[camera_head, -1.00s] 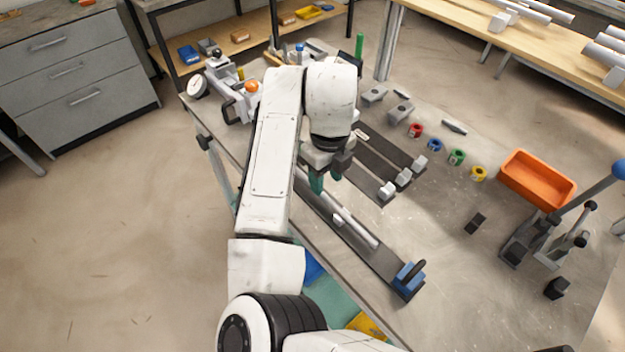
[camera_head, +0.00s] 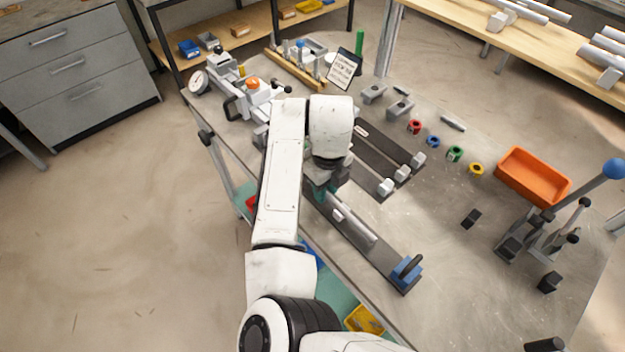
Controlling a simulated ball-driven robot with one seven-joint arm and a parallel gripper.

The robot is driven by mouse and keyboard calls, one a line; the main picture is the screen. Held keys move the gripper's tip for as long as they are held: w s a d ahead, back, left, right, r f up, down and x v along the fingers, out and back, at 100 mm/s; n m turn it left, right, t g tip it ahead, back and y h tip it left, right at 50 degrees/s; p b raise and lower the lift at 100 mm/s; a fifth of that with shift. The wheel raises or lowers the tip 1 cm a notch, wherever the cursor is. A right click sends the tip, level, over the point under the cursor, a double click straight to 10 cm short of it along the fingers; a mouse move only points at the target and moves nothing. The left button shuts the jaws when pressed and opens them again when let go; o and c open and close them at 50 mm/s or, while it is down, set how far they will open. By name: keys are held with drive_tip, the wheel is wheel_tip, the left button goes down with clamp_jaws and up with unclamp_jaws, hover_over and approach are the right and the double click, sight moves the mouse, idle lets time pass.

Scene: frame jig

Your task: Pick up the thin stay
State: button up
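A slim silver rod (camera_head: 356,230) lies along a long dark jig rail (camera_head: 382,258) near the table's front edge; it may be the thin stay, but I cannot be sure. A blue clamp block (camera_head: 405,271) with a black handle stands at the rail's near right end. My gripper (camera_head: 321,194) points down over the rail's far left part, beyond the rod's upper left end. Its teal fingertips are partly hidden by the wrist, so neither their gap nor anything between them shows clearly.
Dark plates with grey end blocks (camera_head: 385,187) lie just right of my gripper. Red (camera_head: 414,127), blue, green and yellow rings form a row beyond. An orange bin (camera_head: 534,177) and a lever fixture (camera_head: 540,235) stand at the right.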

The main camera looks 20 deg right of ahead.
clamp_jaws()
drive_tip(key=shift+r, duration=0.1)
